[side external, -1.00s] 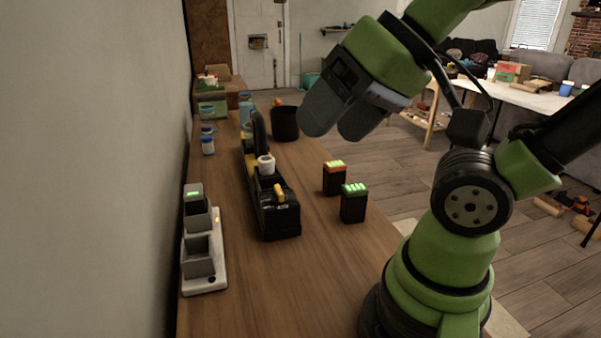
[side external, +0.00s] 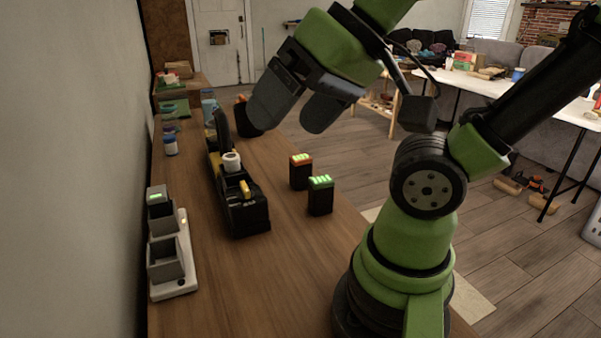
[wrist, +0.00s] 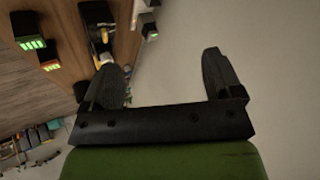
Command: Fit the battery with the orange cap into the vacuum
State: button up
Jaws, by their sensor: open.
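The orange-capped battery (side external: 301,172) stands upright on the wooden table, dark-bodied with green lights on top. It also shows at the left of the wrist view (wrist: 49,59). A green-capped battery (side external: 320,196) stands close beside it, nearer the camera. The black and yellow vacuum (side external: 243,211) lies on the table to their left; it shows partly in the wrist view (wrist: 98,20). My gripper (side external: 287,122) is open and empty, raised above the table beyond the batteries. Its two fingers (wrist: 157,68) are apart with nothing between them.
A pale charger (side external: 175,288) with grey holders stands at the left by the wall. A dark bin (side external: 247,122) and several jars (side external: 171,146) are farther back. The table (side external: 270,285) is bare in front of the vacuum.

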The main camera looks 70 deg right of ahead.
jog(key=shift+w, duration=0.1)
jog(key=w+d+m+h, duration=0.2)
jog(key=w+d, duration=0.5)
jog(key=w, duration=0.1)
jog(key=m+g+h, duration=0.2)
jog(key=g+h, duration=0.1)
jog(key=g, duration=0.1)
send_near(301, 157)
jog(key=x, duration=0.5)
jog(key=shift+w+a+f, duration=0.1)
jog(key=shift+w+a, duration=0.15)
jog(key=shift+m, duration=0.3)
jog(key=shift+s+x, duration=0.15)
jog(key=shift+x, duration=1.3)
jog(key=shift+s+x, duration=0.15)
jog(key=shift+x, duration=1.35)
jog(key=shift+d, duration=0.2)
jog(key=c, duration=1.2)
